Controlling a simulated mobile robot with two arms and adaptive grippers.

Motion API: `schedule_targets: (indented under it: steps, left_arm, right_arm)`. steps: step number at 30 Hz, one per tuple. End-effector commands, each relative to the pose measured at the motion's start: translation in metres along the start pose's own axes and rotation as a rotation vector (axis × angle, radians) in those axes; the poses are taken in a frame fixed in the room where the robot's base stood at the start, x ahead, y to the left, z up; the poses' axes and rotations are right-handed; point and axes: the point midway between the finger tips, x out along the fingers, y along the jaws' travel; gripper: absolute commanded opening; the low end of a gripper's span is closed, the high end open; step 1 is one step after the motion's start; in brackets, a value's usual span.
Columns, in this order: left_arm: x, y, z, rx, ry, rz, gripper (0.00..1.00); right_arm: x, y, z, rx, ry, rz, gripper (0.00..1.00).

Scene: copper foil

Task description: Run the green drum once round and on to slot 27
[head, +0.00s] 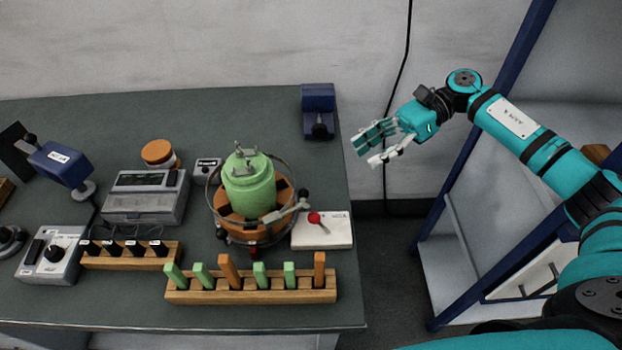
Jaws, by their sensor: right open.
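The green drum (249,186) stands upright in the middle of the bench, on a round copper-coloured base (243,229) with a wire ring around it. A grey handle with a dark knob reaches out at its right side. Slot numbers are too small to read. My right gripper (371,148) is open and empty, in the air beyond the bench's right edge, well to the right of the drum and apart from it. My left gripper is not in view.
A wooden rack (250,296) with green and orange pegs stands in front of the drum. A white box with a red knob (321,231) sits to its right. A blue device (318,112) stands at the back right. Grey instruments (146,196) fill the left. A blue-framed stand is on the right.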

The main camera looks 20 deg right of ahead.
Motion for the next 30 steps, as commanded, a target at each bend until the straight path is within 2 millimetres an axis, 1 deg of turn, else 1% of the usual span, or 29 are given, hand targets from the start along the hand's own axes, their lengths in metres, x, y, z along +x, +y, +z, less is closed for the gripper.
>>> schedule_targets:
  steps: [1,3,7,11,12,16,18,22,30]
  left_arm:
    - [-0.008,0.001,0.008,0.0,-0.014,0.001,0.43]
    - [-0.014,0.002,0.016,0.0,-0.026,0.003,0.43]
    - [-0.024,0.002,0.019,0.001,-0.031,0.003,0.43]
    - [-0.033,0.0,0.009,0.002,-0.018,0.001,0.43]
    - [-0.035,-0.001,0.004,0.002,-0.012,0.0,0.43]
    - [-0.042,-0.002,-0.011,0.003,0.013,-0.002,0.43]
    - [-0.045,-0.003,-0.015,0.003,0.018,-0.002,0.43]
    - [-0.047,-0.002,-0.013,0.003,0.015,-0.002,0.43]
    - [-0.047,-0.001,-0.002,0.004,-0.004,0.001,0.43]
  right_arm:
    - [0.012,0.002,0.004,0.0,-0.001,0.006,0.43]
    - [0.027,0.002,0.004,0.0,-0.002,0.005,0.43]
    - [0.056,0.002,0.005,-0.001,-0.003,0.004,0.43]
    - [0.084,0.002,0.004,0.0,-0.003,0.004,0.43]
    - [0.092,0.001,0.004,0.0,-0.003,0.003,0.43]
    - [0.114,0.001,0.004,-0.001,-0.003,0.002,0.43]
    - [0.123,0.0,0.003,0.0,-0.002,0.0,0.43]
    - [0.134,0.0,0.002,0.0,-0.002,-0.001,0.43]
    - [0.137,0.0,0.0,0.0,-0.001,-0.002,0.43]
